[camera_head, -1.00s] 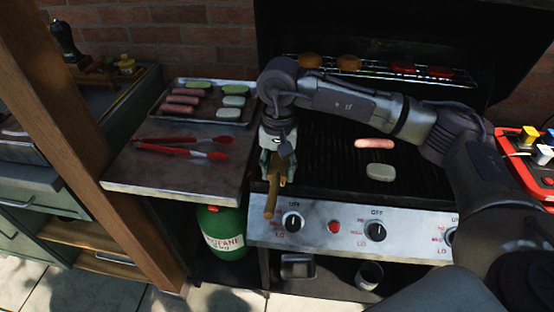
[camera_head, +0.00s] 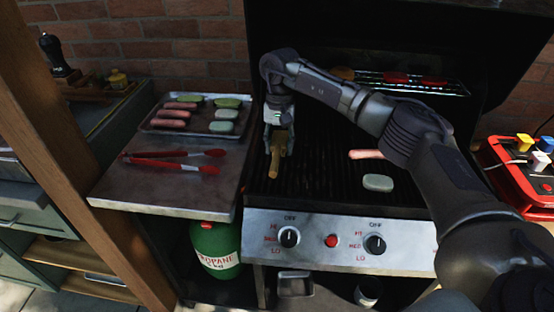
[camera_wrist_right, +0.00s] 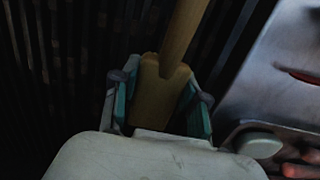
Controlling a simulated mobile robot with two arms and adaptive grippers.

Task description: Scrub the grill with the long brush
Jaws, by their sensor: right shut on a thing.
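The long brush (camera_head: 275,160) has a wooden handle and is held in my right gripper (camera_head: 279,140), over the left part of the grill (camera_head: 325,165). In the right wrist view the gripper (camera_wrist_right: 160,105) is shut around the wooden brush (camera_wrist_right: 184,40), with a teal-lined finger on each side. The brush's bristles are hidden, so I cannot tell whether they touch the grate. A sausage (camera_head: 366,154) and a pale green patty (camera_head: 378,182) lie on the grate to the right. My left gripper is not in view.
A side shelf (camera_head: 120,195) left of the grill holds red tongs (camera_head: 170,155) and a tray (camera_head: 150,126) of sausages and patties. The upper rack (camera_head: 400,84) carries buns and red pieces. A red caddy (camera_head: 510,165) stands at the right. Knobs (camera_head: 289,237) line the front.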

